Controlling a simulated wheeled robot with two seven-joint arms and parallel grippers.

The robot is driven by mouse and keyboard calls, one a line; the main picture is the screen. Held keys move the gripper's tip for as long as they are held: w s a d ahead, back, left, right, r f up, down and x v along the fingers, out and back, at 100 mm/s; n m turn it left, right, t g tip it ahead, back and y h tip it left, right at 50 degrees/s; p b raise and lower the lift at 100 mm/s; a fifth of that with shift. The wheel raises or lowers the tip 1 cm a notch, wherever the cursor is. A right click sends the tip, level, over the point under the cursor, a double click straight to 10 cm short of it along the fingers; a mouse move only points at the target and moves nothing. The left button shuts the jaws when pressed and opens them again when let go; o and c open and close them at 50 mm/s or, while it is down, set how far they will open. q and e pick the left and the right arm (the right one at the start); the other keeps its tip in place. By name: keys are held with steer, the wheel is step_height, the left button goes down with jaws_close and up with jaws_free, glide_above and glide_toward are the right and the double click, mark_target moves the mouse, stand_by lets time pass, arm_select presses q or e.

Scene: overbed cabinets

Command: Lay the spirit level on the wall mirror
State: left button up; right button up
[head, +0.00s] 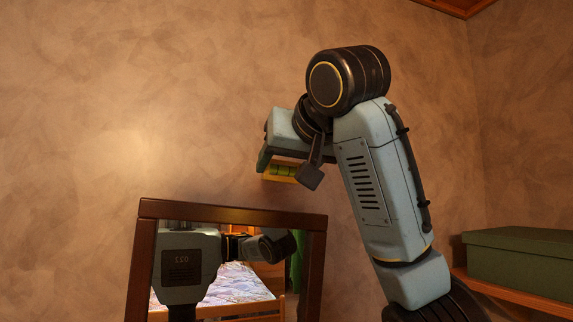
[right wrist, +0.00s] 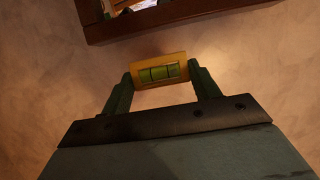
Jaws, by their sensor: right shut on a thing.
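The spirit level is a small yellow block with a green vial. In the head view the level (head: 281,170) is partly hidden by my right gripper (head: 284,166). In the right wrist view the level (right wrist: 158,72) lies across between the two fingers of my right gripper (right wrist: 160,82), which is shut on it. The wall mirror (head: 232,213) has a dark brown wooden frame and stands in the lower middle of the head view. The level is held above the mirror's top edge, apart from it. The mirror's frame (right wrist: 180,22) also shows in the right wrist view. My left gripper is not in view.
A green box (head: 520,262) stands on a wooden shelf (head: 505,290) at the right. The mottled brown wall (head: 130,100) behind is bare. The mirror reflects my own body and a bed.

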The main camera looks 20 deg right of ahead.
steer(key=p+x, duration=0.1)
steer(key=x, duration=0.3)
steer(key=p+x, duration=0.2)
steer(key=x, duration=0.3)
steer(key=shift+w+r, duration=0.15)
steer(key=shift+w, duration=0.25)
steer(key=shift+d+f+b, duration=0.1)
steer(key=shift+f+b, duration=0.45)
steer(key=shift+f, duration=0.15)
steer(key=shift+s+f, duration=0.1)
steer(key=shift+f, duration=0.15)
steer(key=o, duration=1)
steer(key=shift+o, duration=0.2)
steer(key=b+v, duration=0.5)
steer(key=v, duration=0.8)
steer(key=shift+s+r+b, duration=0.1)
steer(key=shift+s+b, duration=0.1)
steer(key=shift+b, duration=0.15)
